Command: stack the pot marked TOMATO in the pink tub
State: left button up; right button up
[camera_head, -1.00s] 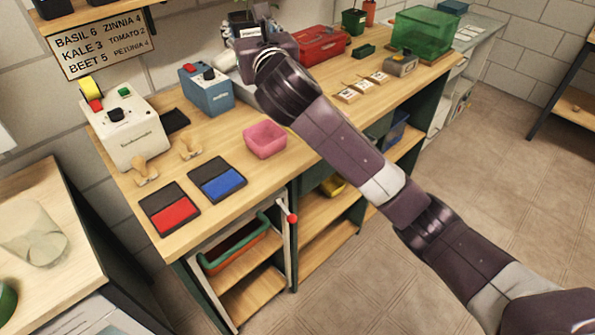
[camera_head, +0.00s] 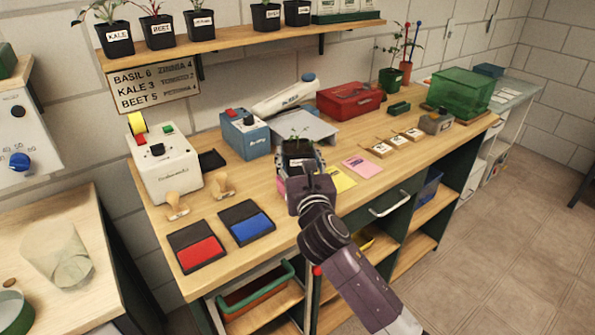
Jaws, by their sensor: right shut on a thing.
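My right gripper (camera_head: 301,172) is shut on a small black pot (camera_head: 297,148) with a green seedling and a white label too small to read for certain. The pot is upright over the front middle of the bench (camera_head: 262,180). My left gripper is not in view.
Yellow (camera_head: 340,179) and pink (camera_head: 362,165) cards lie right of the pot. A blue stamp pad (camera_head: 247,226), red stamp pad (camera_head: 199,252) and wooden stamps (camera_head: 222,185) lie left. Other labelled pots, including KALE (camera_head: 117,41) and BEET (camera_head: 160,32), stand on the shelf (camera_head: 235,40).

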aim_at(298, 170)
jog(key=shift+f+b, duration=0.35)
jog(key=shift+f, duration=1.65)
jog(key=shift+f, duration=0.45)
jog(key=o, duration=1.3)
jog(key=shift+r, duration=0.3)
jog(key=shift+s, duration=0.3)
jog(key=s, duration=0.3)
jog(key=s+d, duration=0.1)
jog(key=s, duration=0.3)
jog(key=s+d, duration=0.1)
jog(key=s, duration=0.3)
jog(key=shift+s+r, duration=0.1)
jog(key=shift+s, duration=0.1)
